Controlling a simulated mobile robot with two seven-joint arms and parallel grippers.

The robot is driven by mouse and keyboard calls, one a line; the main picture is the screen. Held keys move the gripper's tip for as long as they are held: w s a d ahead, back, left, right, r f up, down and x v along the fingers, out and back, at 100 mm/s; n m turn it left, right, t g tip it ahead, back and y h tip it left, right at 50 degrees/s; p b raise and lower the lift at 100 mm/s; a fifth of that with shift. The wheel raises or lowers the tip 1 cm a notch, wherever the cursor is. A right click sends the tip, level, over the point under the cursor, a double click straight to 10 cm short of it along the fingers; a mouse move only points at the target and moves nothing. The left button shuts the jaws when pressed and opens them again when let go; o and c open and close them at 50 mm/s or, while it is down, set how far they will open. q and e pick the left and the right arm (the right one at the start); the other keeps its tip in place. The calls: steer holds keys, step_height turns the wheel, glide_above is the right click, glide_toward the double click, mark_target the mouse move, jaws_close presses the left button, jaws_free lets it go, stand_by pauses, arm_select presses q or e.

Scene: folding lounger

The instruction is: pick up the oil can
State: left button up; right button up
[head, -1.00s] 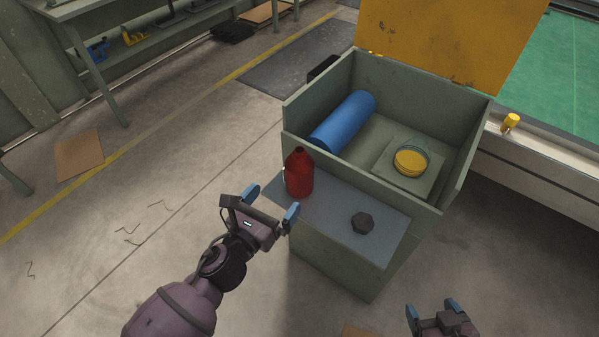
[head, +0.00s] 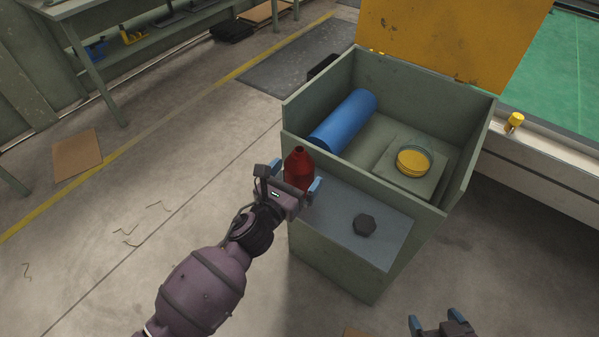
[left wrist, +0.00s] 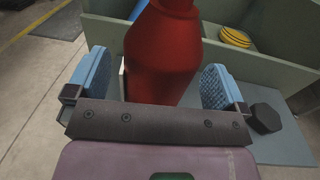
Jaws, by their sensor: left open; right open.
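The oil can is a red bottle with a narrow neck (head: 299,163); it stands upright on the grey shelf (head: 345,222) at the front of the green box. My left gripper (head: 295,180) is open at the can, which hides behind it in its lower part in the head view. In the left wrist view the can (left wrist: 163,55) stands between the two blue finger pads, with a gap visible on both sides. My right gripper (head: 441,322) is open and empty at the bottom edge of the head view, well away from the can.
A dark hexagonal piece (head: 365,225) lies on the shelf right of the can. The open box (head: 455,180) behind holds a blue roll (head: 343,120) and a yellow round item (head: 413,162). Its wall stands close behind the can. The floor at left is mostly clear.

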mark_target(299, 149)
arm_select(q)
steer(key=shift+x, duration=0.95)
arm_select(e)
steer(key=shift+w, duration=0.2)
arm_select(q)
steer(key=shift+c, duration=0.7)
steer(key=c, duration=1)
arm_select(e)
steer(key=shift+s+f, duration=0.1)
arm_select(q)
steer(key=shift+r, duration=0.1)
step_height(299, 149, up, 7)
steer(key=p, duration=0.3)
steer(key=shift+w+a+r, duration=0.1)
steer(key=shift+r, duration=0.05)
steer(key=shift+r+p, duration=2.3)
steer(key=shift+r, duration=4.05)
arm_select(e)
steer(key=shift+t, duration=0.3)
steer(key=shift+s+d+r, duration=0.1)
steer(key=shift+s+r, duration=0.05)
steer(key=shift+r, duration=1.35)
steer(key=shift+s+d+r, duration=0.1)
steer(key=shift+r, duration=1.35)
